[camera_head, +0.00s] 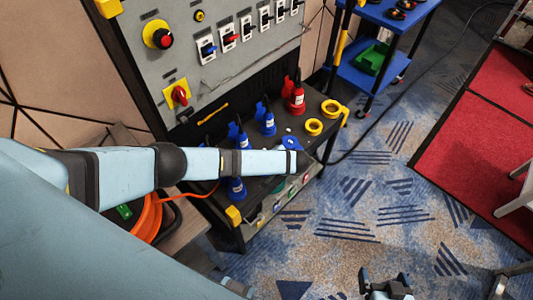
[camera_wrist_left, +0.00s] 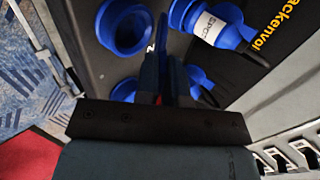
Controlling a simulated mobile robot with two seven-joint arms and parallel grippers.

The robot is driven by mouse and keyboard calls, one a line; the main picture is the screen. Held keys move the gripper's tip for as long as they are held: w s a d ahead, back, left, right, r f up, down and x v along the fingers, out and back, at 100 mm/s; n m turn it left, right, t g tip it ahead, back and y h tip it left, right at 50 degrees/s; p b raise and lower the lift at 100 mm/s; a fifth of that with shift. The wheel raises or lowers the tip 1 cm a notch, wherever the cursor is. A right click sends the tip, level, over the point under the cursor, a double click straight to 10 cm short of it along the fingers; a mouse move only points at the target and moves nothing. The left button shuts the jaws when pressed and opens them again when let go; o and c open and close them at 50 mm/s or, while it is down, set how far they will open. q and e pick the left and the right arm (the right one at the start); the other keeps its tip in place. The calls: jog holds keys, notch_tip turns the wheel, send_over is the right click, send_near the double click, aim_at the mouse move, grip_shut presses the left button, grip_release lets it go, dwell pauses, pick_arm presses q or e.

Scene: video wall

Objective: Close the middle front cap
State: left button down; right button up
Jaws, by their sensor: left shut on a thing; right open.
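Blue connectors with caps stand on the black shelf of the panel stand in the head view: one at the back (camera_head: 268,122), one in the middle (camera_head: 242,138) and one at the front (camera_head: 236,189). My left gripper (camera_head: 302,160) reaches over the shelf's front part; its fingers are small there. In the left wrist view its fingers (camera_wrist_left: 168,75) are close together on a blue part that they mostly hide, likely a cap. An open blue socket (camera_wrist_left: 124,26) and a labelled blue connector (camera_wrist_left: 212,24) are beside them. My right gripper (camera_head: 388,285) is open and empty above the carpet.
A red connector (camera_head: 296,100) and two yellow rings, one of them nearer (camera_head: 314,127), are on the shelf's right part. The grey control panel (camera_head: 215,50) rises behind. An orange cable reel (camera_head: 147,218) is below my left arm.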

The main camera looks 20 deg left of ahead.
pick_arm(q)
jog(key=shift+s+d+f+y+b, duration=0.15)
jog(key=shift+d+f+y+b, duration=0.05)
jog(key=shift+f+y, duration=0.2)
jog(key=shift+s+d+f+y+b, duration=0.1)
jog(key=shift+d+f+y+b, duration=0.1)
jog(key=shift+f+y, duration=0.15)
jog(key=shift+s+d+f+b, duration=0.25)
jog(key=shift+d+f+b, duration=0.1)
jog(key=shift+f+b, duration=0.15)
jog(key=shift+s+d+f+b, duration=0.1)
jog(key=shift+d+f+b, duration=0.2)
jog(key=shift+f, duration=0.25)
jog(key=shift+d+f+b, duration=0.15)
jog(key=shift+f+b, duration=0.1)
jog(key=shift+f, duration=0.6)
